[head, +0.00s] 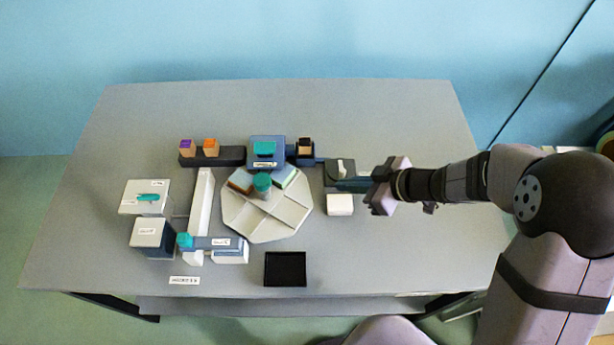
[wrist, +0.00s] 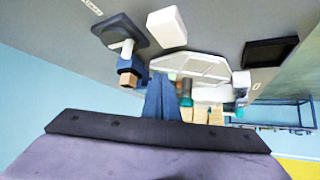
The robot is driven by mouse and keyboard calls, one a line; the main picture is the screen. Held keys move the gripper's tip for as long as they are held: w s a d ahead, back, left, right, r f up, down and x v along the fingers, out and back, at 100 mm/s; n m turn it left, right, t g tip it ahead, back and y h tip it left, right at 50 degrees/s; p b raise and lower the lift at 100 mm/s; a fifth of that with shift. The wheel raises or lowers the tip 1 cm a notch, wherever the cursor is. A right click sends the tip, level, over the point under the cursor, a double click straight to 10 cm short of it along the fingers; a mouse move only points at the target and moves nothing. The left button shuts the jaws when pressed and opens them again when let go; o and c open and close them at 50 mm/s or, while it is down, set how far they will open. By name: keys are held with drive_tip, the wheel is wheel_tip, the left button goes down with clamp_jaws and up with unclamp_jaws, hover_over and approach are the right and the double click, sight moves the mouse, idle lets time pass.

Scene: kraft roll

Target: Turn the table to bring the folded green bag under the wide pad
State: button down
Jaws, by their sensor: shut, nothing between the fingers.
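The pale octagonal turntable (head: 262,222) stands mid-table, divided by raised ribs, with a teal round knob (head: 262,183) at its hub. A folded green piece (head: 286,177), seemingly the green bag, lies in a back-right compartment. A brown-and-teal piece (head: 240,180) lies back left. Behind the turntable stands a blue station (head: 266,142) with a teal top; I cannot tell whether the wide pad is under it. My gripper (head: 333,186) is shut and empty, right of the turntable and apart from it. Its blue fingers (wrist: 165,85) point toward the turntable (wrist: 190,66) in the wrist view.
A dark base with a white lever (head: 343,168) and a white block (head: 340,205) lie close to my fingers. A black tray (head: 285,269) is in front. Left are grey boxes (head: 152,232) and a long white bar (head: 201,202). Small boxes (head: 210,147) stand behind.

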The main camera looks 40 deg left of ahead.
sight(296, 170)
drive_tip(key=x, duration=1)
drive_tip(key=shift+s+a+f, duration=0.1)
drive_tip(key=shift+s, duration=0.05)
drive_tip(key=shift+s+a+p, duration=0.15)
drive_tip(key=shift+a+p, duration=0.6)
drive_tip(key=shift+a, duration=0.3)
drive_tip(key=shift+s+a, duration=0.15)
drive_tip(key=shift+a, duration=0.7)
drive_tip(key=shift+a+p, duration=0.1)
drive_tip(key=shift+p, duration=0.45)
drive_tip(key=shift+w+a+r+n+g+p, duration=0.25)
drive_tip(key=shift+a+n+g+p, duration=0.2)
drive_tip(key=shift+p, duration=0.35)
drive_tip(key=shift+w+a+f+n+g+h+p, duration=0.15)
drive_tip(key=shift+a+n+g+h+p, duration=0.2)
drive_tip(key=shift+a+n+g, duration=0.35)
drive_tip(key=shift+a, duration=0.35)
